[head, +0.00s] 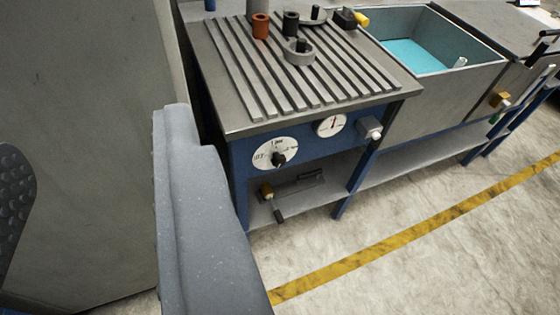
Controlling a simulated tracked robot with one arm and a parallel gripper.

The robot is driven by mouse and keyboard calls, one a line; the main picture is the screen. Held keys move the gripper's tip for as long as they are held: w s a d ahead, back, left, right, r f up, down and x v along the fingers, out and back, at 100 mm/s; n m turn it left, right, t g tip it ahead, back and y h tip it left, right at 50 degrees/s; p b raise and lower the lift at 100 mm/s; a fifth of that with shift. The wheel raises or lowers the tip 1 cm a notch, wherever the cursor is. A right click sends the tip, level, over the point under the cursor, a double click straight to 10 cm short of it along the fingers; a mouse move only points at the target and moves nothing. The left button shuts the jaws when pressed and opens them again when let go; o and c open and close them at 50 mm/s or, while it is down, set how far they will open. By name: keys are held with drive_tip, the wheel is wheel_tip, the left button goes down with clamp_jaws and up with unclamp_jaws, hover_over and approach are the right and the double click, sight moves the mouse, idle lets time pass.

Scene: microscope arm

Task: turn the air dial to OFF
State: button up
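The dial (262,153) is a round white plate with a black knob (279,159) at its middle, on the blue front of a metal bench in the head view. Small dark marks sit around its face, at the left, top and right. They are too small to read surely, and I cannot tell which mark the knob points to. My gripper (95,135) is at the left, much nearer the camera than the dial. A grey finger and a dark studded pad at the left edge stand wide apart, with nothing between them. The gripper is left of the dial, not touching it.
The slatted bench top (225,75) holds small parts. A tall grey panel (90,60) stands at the left. The floor (430,250) in front is clear, with a yellow line.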

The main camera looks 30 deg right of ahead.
drive_tip(key=o, duration=0.3)
drive_tip(key=shift+o, duration=1)
drive_tip(key=shift+w+d, duration=0.15)
drive_tip(key=shift+w, duration=0.15)
drive_tip(key=w+d+f+h+p, duration=0.1)
drive_tip(key=w+d+f, duration=0.25)
drive_tip(key=w, duration=0.35)
drive_tip(key=w+d+f+h+p, duration=0.2)
drive_tip(key=w+d+f, duration=0.15)
drive_tip(key=w, duration=0.45)
drive_tip(key=w+d+f+p, duration=0.3)
drive_tip(key=w+d+f, duration=0.7)
drive_tip(key=f, duration=0.4)
drive_tip(key=w+d+f+n+t+y+p, duration=0.1)
drive_tip(key=d+f, duration=0.2)
drive_tip(key=f, duration=0.5)
drive_tip(key=w+d+f+y+p, duration=0.1)
drive_tip(key=d+f+p, duration=0.15)
drive_tip(key=f, duration=0.55)
drive_tip(key=m+t+y+b, duration=0.2)
approach(280, 164)
drive_tip(key=w, duration=0.8)
drive_tip(key=shift+a, duration=0.15)
drive_tip(key=shift+w+r+b, duration=0.15)
drive_tip(key=shift+w+b, duration=0.2)
drive_tip(key=shift+w, duration=0.4)
